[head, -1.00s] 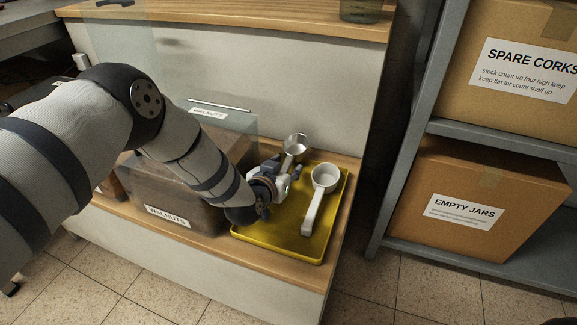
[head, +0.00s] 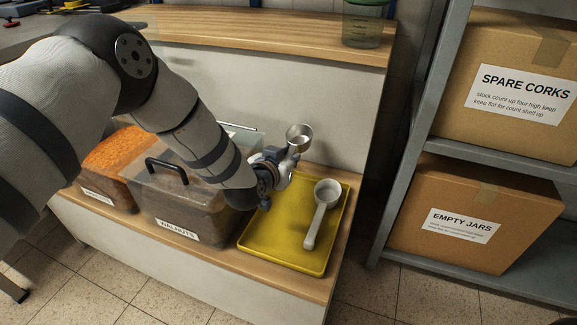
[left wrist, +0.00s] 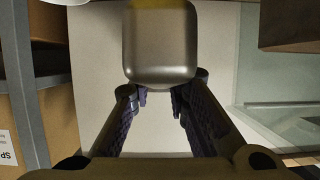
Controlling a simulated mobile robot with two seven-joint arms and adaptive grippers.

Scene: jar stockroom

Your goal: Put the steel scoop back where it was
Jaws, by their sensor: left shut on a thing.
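My left gripper (head: 286,160) is shut on the steel scoop (head: 299,136) and holds it above the far edge of the yellow tray (head: 270,250). The scoop's round cup points up and its handle is hidden by the fingers. In the left wrist view the scoop's metal cup (left wrist: 160,45) sits just beyond the fingertips (left wrist: 160,95). A white scoop (head: 321,215) lies on the tray, its cup at the far end and its handle towards the front. My right gripper is not in view.
A clear-lidded walnut bin (head: 190,205) with a black handle stands left of the tray, below my arm. An orange-filled bin (head: 112,160) is further left. Boxes of spare corks (head: 520,80) and empty jars (head: 470,215) fill the grey shelf at right. A jar (head: 362,32) stands on the upper ledge.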

